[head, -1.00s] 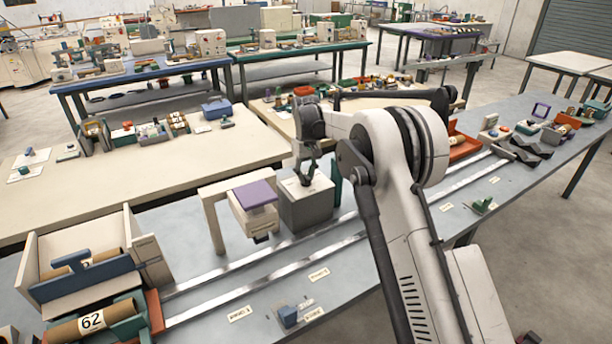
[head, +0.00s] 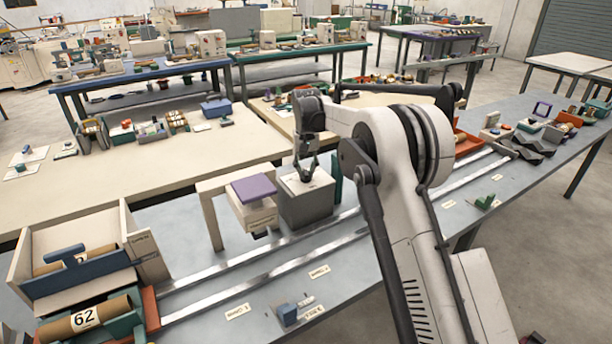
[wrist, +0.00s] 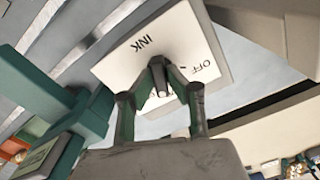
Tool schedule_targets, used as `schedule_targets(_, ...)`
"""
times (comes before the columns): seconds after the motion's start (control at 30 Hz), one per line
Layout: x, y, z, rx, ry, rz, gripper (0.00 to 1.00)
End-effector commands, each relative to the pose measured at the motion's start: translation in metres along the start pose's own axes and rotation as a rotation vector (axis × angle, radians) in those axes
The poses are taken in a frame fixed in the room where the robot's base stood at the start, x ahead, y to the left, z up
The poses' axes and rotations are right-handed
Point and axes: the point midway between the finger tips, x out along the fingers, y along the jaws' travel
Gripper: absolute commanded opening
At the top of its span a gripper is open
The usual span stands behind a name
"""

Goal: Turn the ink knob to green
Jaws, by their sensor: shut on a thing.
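The ink knob (wrist: 161,88) is a small dark grip on a white plate (wrist: 118,68) marked INK and OFF, seen in the wrist view. The plate tops a grey box (head: 306,210) in the head view. My gripper (head: 306,178) points down at this box's top. In the wrist view my gripper (wrist: 162,92) has its two fingers closed on the knob, which hides most of it. Which mark the knob points to is hidden, and no green mark can be made out.
A cream stand with a purple-topped block (head: 253,190) stands just left of the box. A green upright part (wrist: 45,85) is beside the box. Metal rails (head: 250,292) run along the bench in front. A cream tray (head: 75,265) is at far left.

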Motion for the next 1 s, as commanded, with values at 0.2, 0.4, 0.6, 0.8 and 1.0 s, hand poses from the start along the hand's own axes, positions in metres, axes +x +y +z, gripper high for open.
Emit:
schedule_targets(0.2, 0.0011, -0.0002, -0.0006, 0.202, 0.003, -0.001, 0.00)
schedule_targets(0.4, 0.0002, -0.0002, -0.0007, 0.374, 0.003, -0.001, 0.00)
schedule_targets(0.6, -0.0002, -0.0002, -0.0009, 0.508, 0.003, -0.001, 0.00)
schedule_targets(0.8, -0.0008, -0.0002, -0.0010, 0.595, 0.004, -0.001, 0.00)
schedule_targets(1.0, -0.0013, -0.0002, -0.0011, 0.636, 0.004, -0.002, 0.00)
